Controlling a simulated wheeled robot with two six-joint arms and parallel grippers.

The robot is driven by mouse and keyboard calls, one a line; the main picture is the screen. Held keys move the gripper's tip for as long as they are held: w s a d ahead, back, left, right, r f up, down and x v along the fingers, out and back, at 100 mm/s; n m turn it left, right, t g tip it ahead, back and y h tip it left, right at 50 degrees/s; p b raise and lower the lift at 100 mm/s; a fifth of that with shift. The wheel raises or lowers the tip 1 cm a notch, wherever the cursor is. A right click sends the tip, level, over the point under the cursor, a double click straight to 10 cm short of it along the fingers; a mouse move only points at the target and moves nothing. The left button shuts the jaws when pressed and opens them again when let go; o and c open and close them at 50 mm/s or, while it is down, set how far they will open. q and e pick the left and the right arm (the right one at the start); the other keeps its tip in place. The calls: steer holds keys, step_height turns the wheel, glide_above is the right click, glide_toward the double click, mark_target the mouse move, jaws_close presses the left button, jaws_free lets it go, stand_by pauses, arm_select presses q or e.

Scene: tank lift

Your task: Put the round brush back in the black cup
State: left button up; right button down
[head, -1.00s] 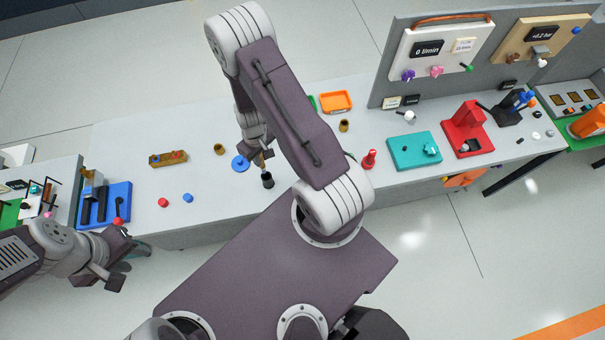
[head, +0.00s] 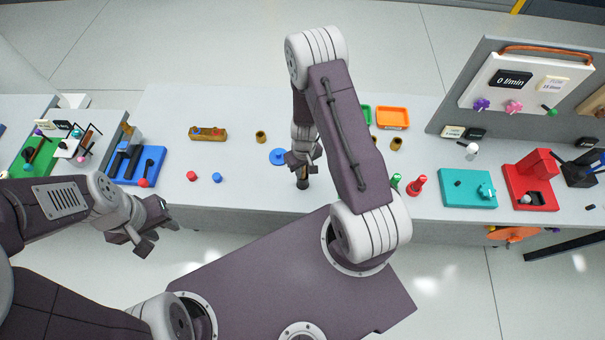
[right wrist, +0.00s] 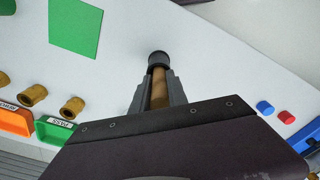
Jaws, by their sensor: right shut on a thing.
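My right gripper (head: 303,163) is shut on the round brush, near the front edge of the table. The brush's tan handle (right wrist: 160,88) shows between the fingers in the right wrist view. The black cup (head: 302,184) stands directly below this gripper in the head view. A dark round shape (right wrist: 158,57) lies at the far end of the handle in the right wrist view. I cannot tell how far the brush's lower end is inside the cup. My left gripper (head: 155,232) looks open and empty, in front of the table.
A blue disc (head: 278,157) lies just left of the right gripper. Brass cups (head: 261,137) and an orange tray (head: 393,118) are further back. Red (head: 192,204) and blue (head: 217,177) caps lie to the left. A red bottle-like piece (head: 417,186) stands to the right.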

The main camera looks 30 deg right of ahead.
steer(key=shift+w+r, duration=0.1)
steer(key=shift+f, duration=0.2)
steer(key=c, duration=1.3)
jaws_free()
steer(key=shift+d, duration=0.1)
steer(key=shift+r, duration=0.1)
